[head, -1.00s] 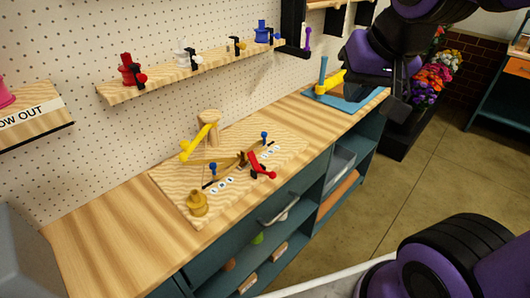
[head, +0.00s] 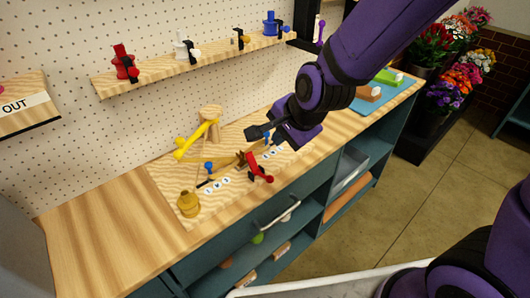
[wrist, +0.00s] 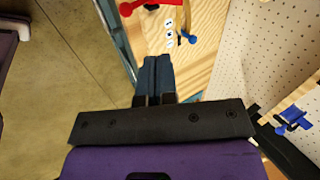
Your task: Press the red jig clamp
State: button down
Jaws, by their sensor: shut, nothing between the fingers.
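The red jig clamp (head: 260,168) stands on the wooden jig board (head: 165,186) near the front edge of the counter. Part of it also shows at the top of the wrist view (wrist: 130,7). My gripper (head: 250,133) is above the board, behind and above the red clamp in the head view, apart from it. Its two black fingers are together and empty in the wrist view (wrist: 154,62). A blue-knobbed piece (head: 208,167) is left of the red clamp, and another blue knob (wrist: 192,39) shows in the wrist view.
A yellow lever (head: 190,142) on a wooden post (head: 210,112) stands at the back of the board. A yellow knob piece (head: 188,203) is at its front left. The counter's left part (head: 95,225) is bare.

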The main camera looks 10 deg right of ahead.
jog(key=shift+w+a+f+m, duration=0.1)
jog(key=shift+a+f+m, duration=0.1)
jog(key=shift+f, duration=0.2)
jog(key=shift+w+a+f+m, duration=0.1)
jog(key=shift+f+m, duration=0.1)
jog(key=shift+f, duration=0.15)
jog(key=shift+f, duration=0.1)
send_near(253, 160)
notch_tip(253, 160, down, 4)
jog(key=shift+f, duration=0.1)
jog(key=shift+w+a+f, duration=0.35)
jog(key=shift+w+a, duration=0.05)
jog(key=shift+w, duration=0.15)
jog(key=shift+w+a+f, duration=0.35)
jog(key=shift+w+a, duration=0.05)
jog(key=shift+w, duration=0.15)
jog(key=shift+w+a+f, duration=0.2)
jog(key=shift+w, duration=0.1)
